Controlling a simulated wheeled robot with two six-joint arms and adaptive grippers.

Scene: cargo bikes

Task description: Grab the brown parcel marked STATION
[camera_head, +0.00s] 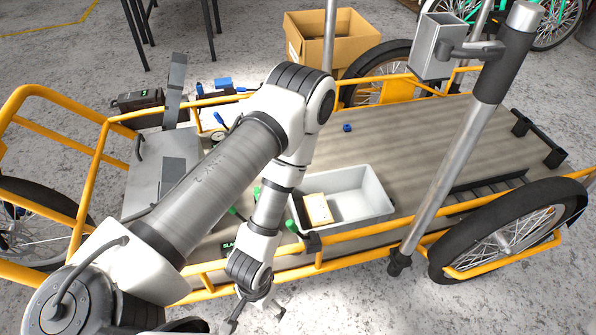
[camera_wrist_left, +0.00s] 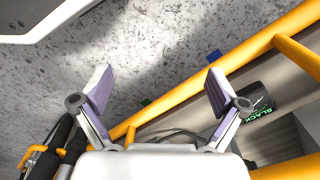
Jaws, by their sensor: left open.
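I can read no STATION mark in either view. A small tan-yellow parcel (camera_head: 318,209) lies inside a grey-white tray (camera_head: 376,190) on the cargo bike's bed, and I cannot tell whether it is the one named. My left gripper (camera_head: 257,318) is in front of the bike's near yellow rail, low and apart from the tray. In the left wrist view my left gripper (camera_wrist_left: 157,72) is open and empty, with grey floor and a yellow rail beyond its fingers. My right gripper does not show.
The yellow rail (camera_wrist_left: 185,92) crosses behind my left fingers. A dark item with green lettering (camera_wrist_left: 262,110) lies beyond it. A metal pole (camera_head: 455,160) stands right of the tray. An open cardboard box (camera_head: 308,50) stands behind the bike. The bed (camera_head: 420,145) is mostly clear right of centre.

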